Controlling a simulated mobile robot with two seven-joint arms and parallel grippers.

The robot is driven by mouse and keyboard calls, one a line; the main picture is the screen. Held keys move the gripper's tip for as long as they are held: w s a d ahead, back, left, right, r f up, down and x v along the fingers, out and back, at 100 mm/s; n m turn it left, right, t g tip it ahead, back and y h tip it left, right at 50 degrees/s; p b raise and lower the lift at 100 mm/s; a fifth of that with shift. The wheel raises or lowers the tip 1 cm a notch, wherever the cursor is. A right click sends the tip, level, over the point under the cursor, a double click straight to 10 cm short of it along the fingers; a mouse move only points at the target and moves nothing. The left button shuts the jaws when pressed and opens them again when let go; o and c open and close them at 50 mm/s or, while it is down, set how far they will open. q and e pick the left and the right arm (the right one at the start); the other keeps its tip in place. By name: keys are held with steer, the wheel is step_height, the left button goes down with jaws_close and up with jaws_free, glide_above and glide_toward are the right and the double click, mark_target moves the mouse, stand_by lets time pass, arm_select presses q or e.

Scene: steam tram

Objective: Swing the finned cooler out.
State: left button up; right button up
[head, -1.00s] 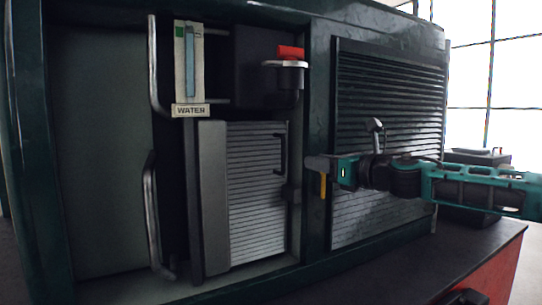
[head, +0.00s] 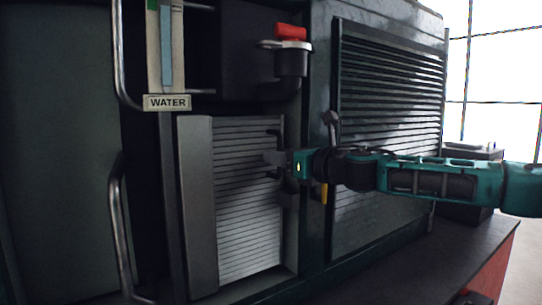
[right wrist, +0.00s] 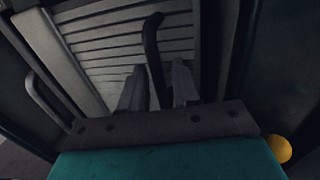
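The finned cooler (head: 248,215) is a light grey ribbed panel with a darker grey side, set in the bay of the dark green body. Its black bar handle (head: 277,138) is near its right edge and is partly hidden by my gripper. My right gripper (head: 272,158) is at this handle, its arm coming in from the right. In the right wrist view the two grey fingers (right wrist: 158,85) are apart, with the black handle (right wrist: 153,45) between them. Gaps show beside the handle, so the fingers are open around it. My left gripper is not in view.
Above the cooler are a gauge with a WATER plate (head: 167,102) and a black pipe with a red cap (head: 290,33). A bent metal rail (head: 120,225) stands left of the cooler. A louvred panel (head: 385,110) is to the right, behind my arm.

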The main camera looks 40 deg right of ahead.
steer(key=shift+w, duration=0.15)
steer(key=shift+c, duration=0.5)
jaws_close()
